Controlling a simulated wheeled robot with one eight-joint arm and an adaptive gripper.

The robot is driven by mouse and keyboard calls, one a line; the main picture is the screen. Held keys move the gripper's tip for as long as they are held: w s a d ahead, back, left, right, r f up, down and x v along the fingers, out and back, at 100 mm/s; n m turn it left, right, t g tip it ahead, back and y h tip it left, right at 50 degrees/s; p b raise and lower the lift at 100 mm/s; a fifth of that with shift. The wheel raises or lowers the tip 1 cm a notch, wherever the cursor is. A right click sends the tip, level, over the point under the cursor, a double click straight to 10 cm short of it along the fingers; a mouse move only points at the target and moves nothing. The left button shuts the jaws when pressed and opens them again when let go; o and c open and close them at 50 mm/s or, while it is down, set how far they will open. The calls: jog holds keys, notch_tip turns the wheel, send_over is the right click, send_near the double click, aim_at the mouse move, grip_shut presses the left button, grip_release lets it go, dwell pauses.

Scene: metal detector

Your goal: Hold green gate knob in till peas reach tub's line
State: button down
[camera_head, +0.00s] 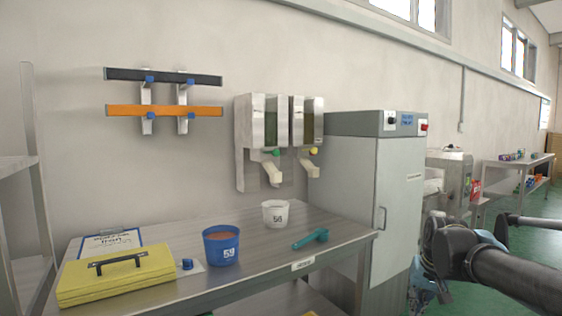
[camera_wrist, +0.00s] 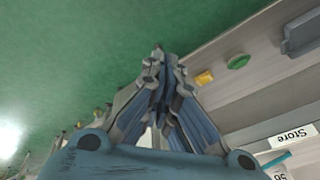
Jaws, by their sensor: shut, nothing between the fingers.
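Two metal dispensers hang on the wall in the head view. The left dispenser (camera_head: 247,128) has a green gate knob (camera_head: 275,152) above its pale spout; the right dispenser (camera_head: 309,115) has a yellow knob (camera_head: 314,150). Their windows look dark green; I cannot make out peas. A white tub (camera_head: 275,217) marked like "56" stands upright on the bench, below the dispensers and apart from the spouts. No fill line can be made out. My gripper (camera_wrist: 158,62) is shut and empty over green floor in the wrist view, right of the bench and far from the knob.
The steel bench (camera_head: 255,274) also holds a blue tub (camera_head: 221,248) with brownish contents, a teal scoop (camera_head: 311,239), a yellow case (camera_head: 113,277) and a clipboard (camera_head: 108,244). A tall grey cabinet (camera_head: 398,190) stands between the dispensers and my arm.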

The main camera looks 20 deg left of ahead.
aim_at(275, 153)
jog(key=w+a+r+m+t+y, duration=0.3)
jog(key=w+a+r+m+y, duration=0.1)
jog(key=w+a+r+m, duration=0.4)
jog(key=w+a+r+m+t+y, duration=0.2)
jog(key=w+a+r+m+y, duration=0.2)
jog(key=w+a+r+m, duration=0.5)
jog(key=w+a+r+m+t+y, duration=0.3)
jog(key=w+a+r+m, duration=0.5)
jog(key=w+a+r, duration=0.5)
jog(key=shift+a+r+t+y, duration=0.45)
jog(key=shift+a+r, duration=1.2)
jog(key=shift+a, duration=2.55)
jog(key=shift+w, duration=0.1)
jog(key=shift+w+a, duration=0.1)
jog(key=x, duration=1.3)
jog(key=shift+a, duration=0.4)
jog(key=shift+w, duration=0.15)
